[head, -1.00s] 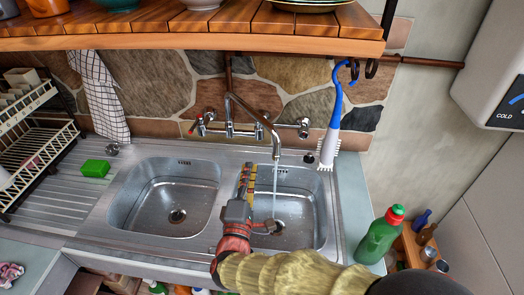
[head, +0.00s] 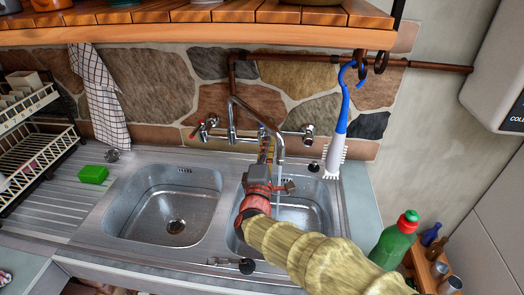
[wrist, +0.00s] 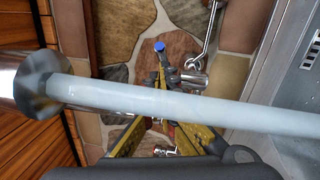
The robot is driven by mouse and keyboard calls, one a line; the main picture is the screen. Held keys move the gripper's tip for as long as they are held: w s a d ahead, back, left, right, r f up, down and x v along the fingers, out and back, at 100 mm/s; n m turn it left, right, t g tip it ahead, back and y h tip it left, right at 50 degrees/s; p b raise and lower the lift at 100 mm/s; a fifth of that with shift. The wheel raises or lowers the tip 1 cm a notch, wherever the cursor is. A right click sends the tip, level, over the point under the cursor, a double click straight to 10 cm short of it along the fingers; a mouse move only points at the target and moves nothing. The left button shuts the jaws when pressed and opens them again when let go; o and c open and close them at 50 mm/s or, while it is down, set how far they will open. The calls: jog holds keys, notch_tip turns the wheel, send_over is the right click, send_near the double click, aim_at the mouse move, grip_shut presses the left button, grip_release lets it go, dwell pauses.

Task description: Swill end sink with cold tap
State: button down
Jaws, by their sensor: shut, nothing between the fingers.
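The wall tap has a chrome spout (head: 256,108) standing over the right basin (head: 315,212), the end sink. A thin stream of water (head: 278,185) runs from it into that basin; in the wrist view the stream (wrist: 190,105) crosses close to the camera. A red-marked handle (head: 202,127) is at the tap's left, and another chrome handle (head: 308,133) is at its right. A blue cap (wrist: 159,46) on the tap shows just beyond my fingertips in the wrist view. My gripper (head: 266,140) is shut and empty, behind the stream, close to the tap; contact is unclear.
The left basin (head: 172,203) is empty. A green sponge (head: 92,174) lies on the drainer by a dish rack (head: 35,150). A blue-handled brush (head: 340,130) hangs at the right. A green bottle (head: 395,240) stands on the right. A wooden shelf (head: 200,37) overhangs the tap.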

jog(key=shift+d, duration=0.1)
jog(key=shift+d+p, duration=0.5)
jog(key=shift+p, duration=0.45)
